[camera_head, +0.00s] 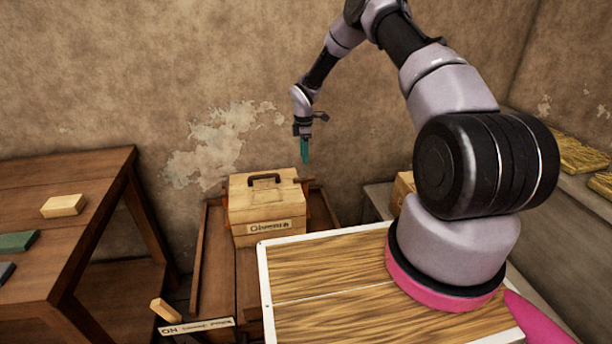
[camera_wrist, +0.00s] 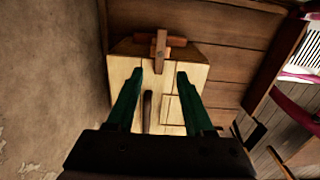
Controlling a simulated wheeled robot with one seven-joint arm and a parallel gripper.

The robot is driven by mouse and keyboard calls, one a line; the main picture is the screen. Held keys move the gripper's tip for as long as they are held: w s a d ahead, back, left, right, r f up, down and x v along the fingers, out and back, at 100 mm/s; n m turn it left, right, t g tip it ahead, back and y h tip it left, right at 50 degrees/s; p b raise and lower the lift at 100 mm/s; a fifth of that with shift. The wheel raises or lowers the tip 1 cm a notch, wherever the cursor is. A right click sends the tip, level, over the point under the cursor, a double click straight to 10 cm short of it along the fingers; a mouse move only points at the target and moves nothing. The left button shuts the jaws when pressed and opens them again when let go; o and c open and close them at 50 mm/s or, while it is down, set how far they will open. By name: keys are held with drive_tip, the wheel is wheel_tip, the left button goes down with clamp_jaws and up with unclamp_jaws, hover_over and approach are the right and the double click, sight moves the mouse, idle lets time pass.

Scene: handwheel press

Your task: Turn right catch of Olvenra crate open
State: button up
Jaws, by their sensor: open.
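The Olvenra crate (camera_head: 268,205) is a pale wooden box with a dark handle on its lid and a name label on its front. My gripper (camera_head: 304,152) points down above the crate's right end, apart from it. In the wrist view the open green fingers (camera_wrist: 160,74) frame part of the lid, with nothing between them. The right catch (camera_wrist: 159,48) shows beyond the fingertips as a brown bar crossing a reddish wooden piece at the crate's end. In the head view this catch is small and hard to make out.
The crate stands on a dark wooden bench (camera_head: 215,265) near the back wall. A table (camera_head: 85,215) with several blocks is at the left. A pale-rimmed wooden board (camera_head: 330,265) fills the front. Another box (camera_head: 402,190) stands at right, partly behind my arm.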

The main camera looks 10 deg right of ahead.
sight(304, 178)
wheel_tip(304, 178, down, 10)
drive_tip(key=shift+r, duration=0.1)
idle(0.4)
clamp_jaws()
